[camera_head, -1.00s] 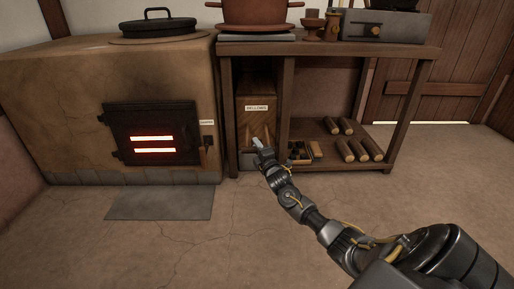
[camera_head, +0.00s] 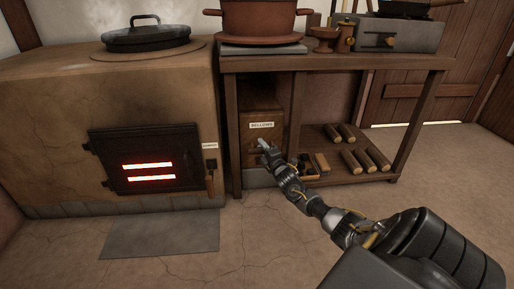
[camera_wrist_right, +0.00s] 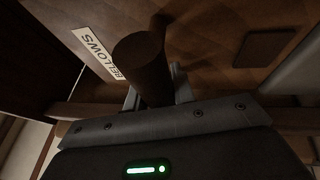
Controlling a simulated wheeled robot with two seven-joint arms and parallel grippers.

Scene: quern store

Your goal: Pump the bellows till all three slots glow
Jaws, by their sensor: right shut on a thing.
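The black stove door (camera_head: 146,159) is at the left in the head view, with two glowing orange slots (camera_head: 150,172), one above the other; I make out no third glow. The wooden bellows (camera_head: 262,108), with a white BELLOWS label, stands under the bench, right of the stove. My right gripper (camera_head: 263,145) is at the bellows' front. In the wrist view its fingers (camera_wrist_right: 157,94) are shut on a round, dark brown bellows handle (camera_wrist_right: 140,60), with the labelled panel behind. My left gripper is out of view.
A damper lever (camera_head: 211,180) hangs beside the stove door. The bench (camera_head: 340,62) carries a brown pot (camera_head: 262,18); several logs (camera_head: 362,160) lie on its lower shelf. A grey floor slab (camera_head: 160,235) lies before the stove. The floor in front is clear.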

